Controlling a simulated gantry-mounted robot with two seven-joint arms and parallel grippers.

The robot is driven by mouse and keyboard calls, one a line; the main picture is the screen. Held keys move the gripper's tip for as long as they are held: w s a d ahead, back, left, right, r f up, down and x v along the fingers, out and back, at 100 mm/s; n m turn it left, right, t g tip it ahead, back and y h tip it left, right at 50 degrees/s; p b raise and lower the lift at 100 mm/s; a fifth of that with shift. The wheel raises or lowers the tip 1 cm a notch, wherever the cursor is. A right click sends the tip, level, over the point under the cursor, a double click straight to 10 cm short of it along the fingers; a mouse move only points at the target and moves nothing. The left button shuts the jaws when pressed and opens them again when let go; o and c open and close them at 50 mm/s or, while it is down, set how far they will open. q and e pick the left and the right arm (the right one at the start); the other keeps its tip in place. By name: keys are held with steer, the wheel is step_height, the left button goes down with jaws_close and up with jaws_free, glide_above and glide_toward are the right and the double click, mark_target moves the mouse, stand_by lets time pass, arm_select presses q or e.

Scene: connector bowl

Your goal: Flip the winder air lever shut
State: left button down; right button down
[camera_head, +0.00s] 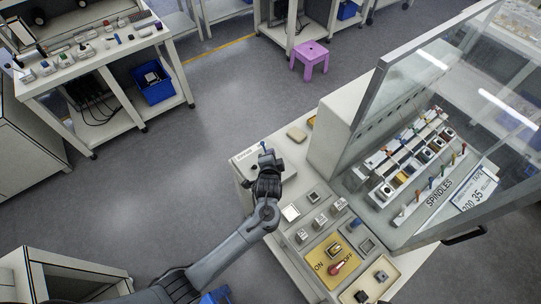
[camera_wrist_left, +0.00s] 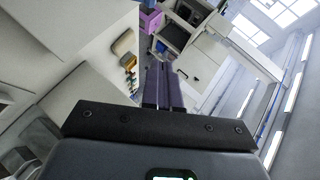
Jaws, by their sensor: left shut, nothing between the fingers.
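A small blue-tipped lever (camera_head: 263,144) shows at the far left corner of the pale machine panel, just beyond my left gripper (camera_head: 267,162). A small label (camera_head: 245,155) sits beside it, too small to read surely. The gripper is shut and empty, over the panel's left part, and hides the lever's base. I cannot tell whether it touches the lever. In the left wrist view the two fingers (camera_wrist_left: 163,88) are together, with nothing between them, and the lever is not clearly visible. My right gripper is not in view.
A glazed guard (camera_head: 372,88) rises at the right. A tan block (camera_head: 297,134) lies behind the gripper. A purple stool (camera_head: 310,56) stands beyond.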

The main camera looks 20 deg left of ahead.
arm_select(q)
steer(key=shift+v, duration=1.05)
steer(key=shift+a+r, duration=0.1)
steer(key=s+a+f+g+h, duration=0.1)
steer(key=s+a+f+g, duration=0.1)
steer(key=s+f, duration=0.5)
steer(key=s+a+f+g+h, duration=0.1)
steer(key=s+a+f, duration=0.15)
steer(key=s, duration=0.85)
steer(key=s+r+n+g+h, duration=0.2)
steer(key=s+r, duration=0.1)
steer(key=s, duration=0.3)
steer(key=s+d+r+n+g+p, duration=0.1)
steer(key=s+d+r+n+g, duration=0.15)
steer(key=s+r+n, duration=0.65)
step_height(320, 180, up, 16)
steer(key=m+p, duration=0.3)
steer(key=p, duration=1.1)
steer(key=shift+w+r+g+h+p, duration=0.2)
steer(key=shift+w+g+h+p, duration=0.1)
steer(key=shift+w+g+h, duration=0.1)
